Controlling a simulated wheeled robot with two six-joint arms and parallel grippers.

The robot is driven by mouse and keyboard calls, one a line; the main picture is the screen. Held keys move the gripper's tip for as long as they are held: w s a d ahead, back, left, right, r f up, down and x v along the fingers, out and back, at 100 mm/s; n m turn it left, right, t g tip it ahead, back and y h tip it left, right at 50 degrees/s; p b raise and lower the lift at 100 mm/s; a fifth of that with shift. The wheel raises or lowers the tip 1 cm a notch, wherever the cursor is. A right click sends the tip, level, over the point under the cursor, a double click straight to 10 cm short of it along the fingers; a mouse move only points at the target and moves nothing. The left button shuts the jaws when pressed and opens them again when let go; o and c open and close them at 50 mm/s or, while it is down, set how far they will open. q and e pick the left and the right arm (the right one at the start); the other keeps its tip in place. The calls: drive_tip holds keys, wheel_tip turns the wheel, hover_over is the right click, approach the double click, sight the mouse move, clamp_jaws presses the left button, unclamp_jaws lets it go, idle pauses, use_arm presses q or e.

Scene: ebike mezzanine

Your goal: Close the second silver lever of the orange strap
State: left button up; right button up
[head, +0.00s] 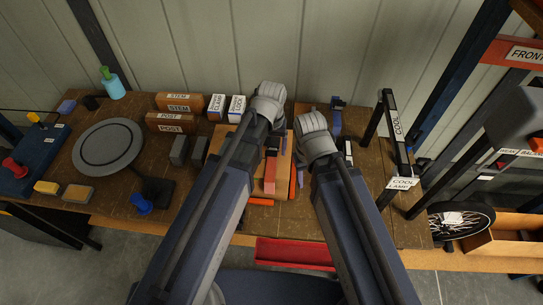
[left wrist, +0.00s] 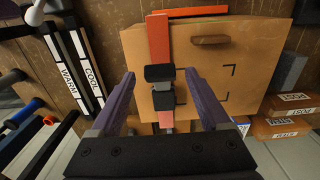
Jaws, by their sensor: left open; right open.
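A light brown box (head: 284,150) lies on the bench, with an orange strap (head: 270,176) across it. I cannot tell the lever's position. My left gripper (left wrist: 160,80) is open, its purple fingers on either side of the buckle pieces, holding nothing. In the head view its fingers are hidden by my wrist. My right gripper (head: 317,140) is right of the box, its fingers hidden.
Brown STEM and POST boxes (head: 180,102) and a round grey disc (head: 108,146) are to the left. A black rack with COOL labels (head: 397,135) stands to the right. A red tray (head: 292,254) is below the bench's front edge.

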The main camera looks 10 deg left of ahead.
use_arm(q)
drive_tip(key=shift+f+b, duration=0.4)
drive_tip(key=shift+f, duration=0.4)
clamp_jaws()
idle(0.9)
